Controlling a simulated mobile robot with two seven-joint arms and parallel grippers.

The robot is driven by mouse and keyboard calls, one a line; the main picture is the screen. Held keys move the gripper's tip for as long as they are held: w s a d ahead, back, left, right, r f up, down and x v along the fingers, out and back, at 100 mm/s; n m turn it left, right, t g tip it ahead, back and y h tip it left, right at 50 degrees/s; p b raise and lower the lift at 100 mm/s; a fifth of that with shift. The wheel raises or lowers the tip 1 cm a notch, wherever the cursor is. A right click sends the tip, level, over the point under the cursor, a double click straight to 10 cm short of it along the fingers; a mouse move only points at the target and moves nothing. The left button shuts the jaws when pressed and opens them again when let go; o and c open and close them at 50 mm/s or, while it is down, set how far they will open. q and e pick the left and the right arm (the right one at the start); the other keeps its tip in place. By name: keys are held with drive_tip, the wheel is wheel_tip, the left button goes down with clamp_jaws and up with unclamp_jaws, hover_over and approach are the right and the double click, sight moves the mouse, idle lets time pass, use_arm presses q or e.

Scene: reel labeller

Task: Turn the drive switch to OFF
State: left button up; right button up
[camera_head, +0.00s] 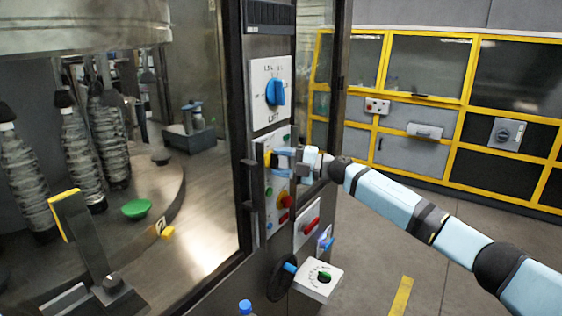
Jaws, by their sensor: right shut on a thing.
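My right gripper (282,162) reaches in from the right to the narrow control panel (270,215) on the machine's dark post. Its fingers are shut on a small switch on the upper part of this panel, taken to be the drive switch. The fingers hide most of that switch, so its setting cannot be read. Above it, a white plate carries a large blue rotary knob (275,92), apart from the gripper. My left gripper is not in view.
Below the gripper are a red knob (287,201) and a white box with a red handle (308,230). Lower down, a white dial box (318,280) sticks out. Yellow-framed cabinets (425,75) stand behind; the floor at right is clear.

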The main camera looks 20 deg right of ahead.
drive_tip(key=shift+n, duration=0.6)
drive_tip(key=shift+h, duration=0.3)
drive_tip(key=o, duration=0.9)
drive_tip(key=shift+o, duration=0.2)
drive_tip(key=shift+d, duration=0.15)
drive_tip(key=b+v, duration=0.2)
drive_tip(key=v, duration=1.1)
drive_tip(key=shift+d+r+b, duration=0.2)
drive_tip(key=shift+d+b, duration=0.1)
drive_tip(key=shift+d, duration=0.05)
